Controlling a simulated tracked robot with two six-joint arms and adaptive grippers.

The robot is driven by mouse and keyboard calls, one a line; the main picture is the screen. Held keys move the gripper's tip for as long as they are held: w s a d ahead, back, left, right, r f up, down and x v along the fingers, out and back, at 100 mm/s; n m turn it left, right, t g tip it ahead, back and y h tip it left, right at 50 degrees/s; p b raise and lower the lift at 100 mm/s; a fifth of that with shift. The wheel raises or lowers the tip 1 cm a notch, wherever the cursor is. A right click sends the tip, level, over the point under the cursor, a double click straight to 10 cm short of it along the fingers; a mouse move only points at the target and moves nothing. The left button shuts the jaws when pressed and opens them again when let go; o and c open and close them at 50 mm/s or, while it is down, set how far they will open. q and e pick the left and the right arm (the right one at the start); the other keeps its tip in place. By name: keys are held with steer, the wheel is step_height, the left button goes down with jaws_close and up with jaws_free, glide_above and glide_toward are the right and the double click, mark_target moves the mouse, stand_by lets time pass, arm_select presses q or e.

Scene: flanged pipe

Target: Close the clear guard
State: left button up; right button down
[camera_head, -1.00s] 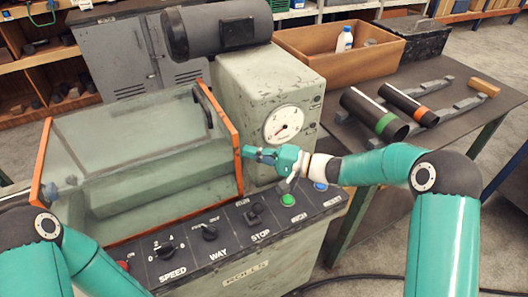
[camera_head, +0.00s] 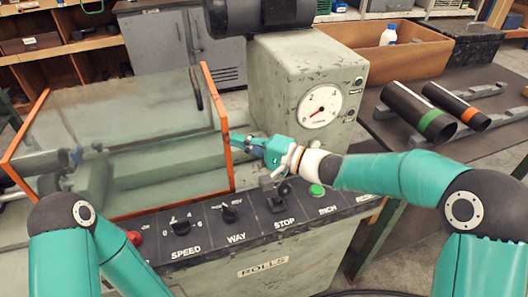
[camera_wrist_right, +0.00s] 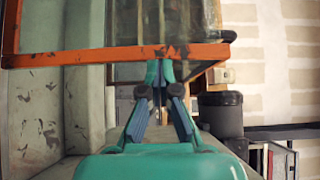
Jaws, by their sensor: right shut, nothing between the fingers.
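The clear guard (camera_head: 130,125) is a see-through box with orange edges over the rolls of the grey machine. Its orange right edge (camera_head: 217,125) stands steeply, with a dark handle (camera_head: 197,90) behind it. My right gripper (camera_head: 240,141) is shut and empty, its tips at this edge; contact is hard to tell. In the right wrist view, the orange edge (camera_wrist_right: 100,55) crosses the picture, and the shut fingertips (camera_wrist_right: 160,72) reach its lower side. My left gripper is out of view; only my left arm shows at lower left.
The machine's control panel (camera_head: 250,215) with knobs and buttons lies below my right gripper. The gauge housing (camera_head: 290,75) stands behind it. On the right, a table carries dark pipes (camera_head: 420,112) and a wooden box (camera_head: 400,52).

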mark_target(216, 143)
steer(key=a, duration=0.1)
steer(key=a+b, duration=0.1)
steer(key=s+a+b, duration=0.1)
steer(key=shift+f, duration=0.3)
steer(key=shift+s+a+r, duration=0.15)
steer(key=shift+a, duration=0.25)
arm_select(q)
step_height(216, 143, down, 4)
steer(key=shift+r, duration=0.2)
arm_select(e)
steer(key=shift+r, duration=0.15)
